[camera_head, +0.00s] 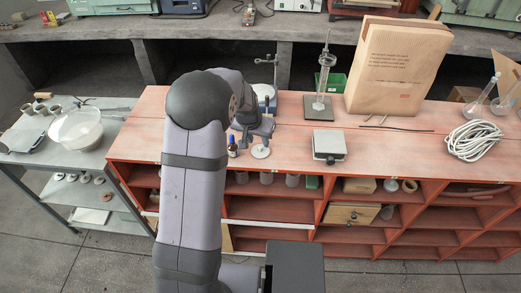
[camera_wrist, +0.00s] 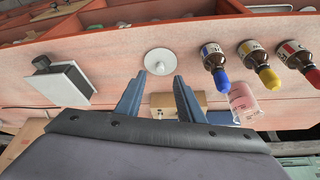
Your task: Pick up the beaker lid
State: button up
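The beaker lid is a white round disc with a small raised knob at its middle. It lies on the red bench top, seen in the head view (camera_head: 261,152) and in the upper middle of the wrist view (camera_wrist: 158,62). My gripper (camera_head: 262,135) is above the bench close to the lid. In the wrist view my gripper (camera_wrist: 159,77) shows two blue-grey fingers spread apart, with nothing between them. The lid appears just beyond the fingertips, roughly centred between them, and apart from them as far as I can tell.
Brown bottles with blue (camera_wrist: 221,78), yellow (camera_wrist: 268,77) and red (camera_wrist: 311,76) caps stand beside the lid. A pink object (camera_wrist: 243,103) is near them. A square-plated device (camera_head: 329,145) sits on the lid's other side. A burette stand (camera_head: 318,103) and paper bag (camera_head: 398,68) are behind.

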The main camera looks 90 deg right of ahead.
aim_at(261, 147)
jog(key=shift+p+x, duration=1.45)
jog(key=shift+x, duration=1.15)
jog(key=shift+c, duration=0.4)
grip_shut()
